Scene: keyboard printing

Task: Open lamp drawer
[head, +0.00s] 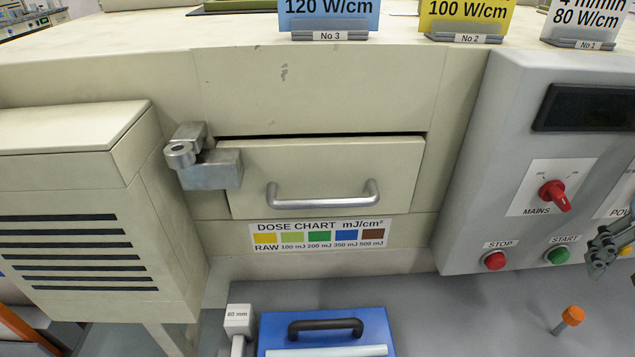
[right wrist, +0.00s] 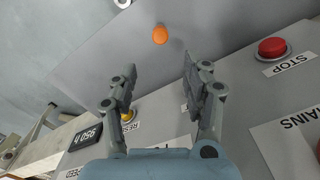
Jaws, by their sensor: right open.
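The lamp drawer (head: 318,172) is a cream front in the machine's face, with a dark gap along its top edge. Its silver bar handle (head: 322,194) is free, with nothing touching it. A metal latch block (head: 205,162) sits at the drawer's left edge and overlaps it. My right gripper (head: 606,250) is at the right edge of the head view, in front of the control panel and well right of the drawer. In the right wrist view its two fingers (right wrist: 158,92) are apart with nothing between them. My left gripper is not in view.
The grey control panel (head: 510,120) juts out right of the drawer, with a red mains knob (head: 554,196), a stop button (head: 495,261) and a start button (head: 558,256). A blue case (head: 285,326) lies below the drawer. A vented box (head: 80,220) stands at left. An orange-topped peg (head: 572,316) stands at lower right.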

